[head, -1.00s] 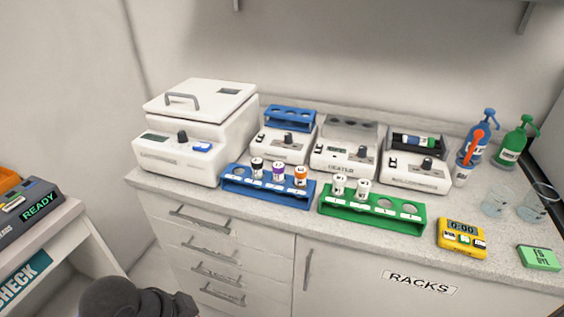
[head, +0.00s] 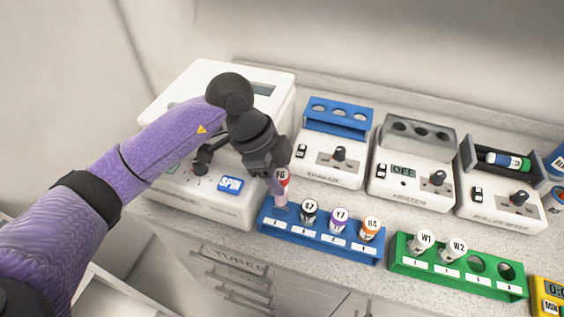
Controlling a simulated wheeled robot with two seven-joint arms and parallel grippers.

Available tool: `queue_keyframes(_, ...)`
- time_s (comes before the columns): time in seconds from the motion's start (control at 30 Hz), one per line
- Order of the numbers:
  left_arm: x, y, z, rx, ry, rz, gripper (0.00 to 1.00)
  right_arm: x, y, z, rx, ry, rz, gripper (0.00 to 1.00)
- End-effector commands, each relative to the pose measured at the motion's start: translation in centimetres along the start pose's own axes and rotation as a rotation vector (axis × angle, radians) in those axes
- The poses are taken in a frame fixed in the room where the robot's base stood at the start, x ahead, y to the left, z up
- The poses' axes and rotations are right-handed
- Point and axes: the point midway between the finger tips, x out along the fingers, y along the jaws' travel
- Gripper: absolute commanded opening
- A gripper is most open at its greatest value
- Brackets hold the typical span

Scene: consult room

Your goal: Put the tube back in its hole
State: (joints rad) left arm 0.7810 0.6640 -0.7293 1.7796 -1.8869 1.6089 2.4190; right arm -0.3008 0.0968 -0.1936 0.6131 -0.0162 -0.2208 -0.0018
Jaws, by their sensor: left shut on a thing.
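The tube (head: 284,178) has a red cap with a white label and is in my left gripper (head: 277,188), which is shut on it. Gripper and tube are at the left end of the blue rack (head: 335,247), over its leftmost hole. The finger hides much of the tube, so I cannot tell whether its lower end is inside the hole or just above it. The rack's other holes hold a dark-capped tube (head: 309,211), a purple-capped tube (head: 338,219) and an orange-capped tube (head: 370,228). My right gripper is out of view.
A green rack (head: 455,276) with two white-capped tubes stands to the right. Behind stand a white centrifuge (head: 225,205), a shaker with a blue rack (head: 340,118), a heater (head: 412,182) reading OFF and a roller mixer (head: 500,210). A yellow timer (head: 548,297) is at the right edge.

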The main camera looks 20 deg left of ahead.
Motion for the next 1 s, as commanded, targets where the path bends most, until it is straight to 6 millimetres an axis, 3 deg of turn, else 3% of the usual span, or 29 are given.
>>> queue_keyframes(0.2,1.9,0.0,0.8,-0.002,0.0,0.0,0.0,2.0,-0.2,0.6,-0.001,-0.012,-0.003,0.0)
queue_keyframes(1.0,1.7,0.0,0.9,-0.001,0.0,-0.001,0.0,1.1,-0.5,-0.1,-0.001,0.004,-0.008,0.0)
